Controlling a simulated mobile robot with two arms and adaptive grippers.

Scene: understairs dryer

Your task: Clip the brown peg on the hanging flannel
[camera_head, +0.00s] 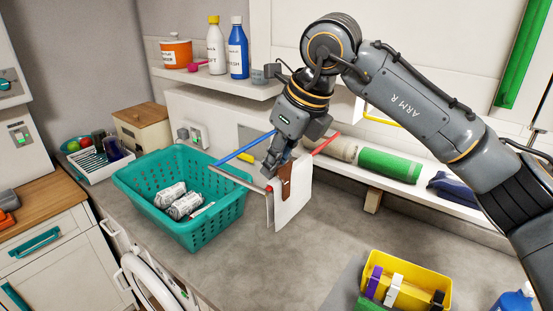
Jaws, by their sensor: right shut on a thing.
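The white flannel (291,208) hangs from a thin rack bar (238,178) near the middle of the view. The brown peg (286,178) shows against the flannel's upper part, pointing down. My right gripper (279,168) is shut on the brown peg, right above the flannel. I cannot tell whether the peg's jaws straddle the cloth or are only in front of it. The gripper hides the peg's top and part of the flannel's upper edge. My left gripper is not in view.
A blue bar (243,148) and a red bar (326,143) flank the gripper closely. A teal basket (150,205) with wrapped bundles stands left. A yellow bin (440,290) with several pegs is at front right. Rolled towels (390,164) lie on the low shelf behind. The middle counter is clear.

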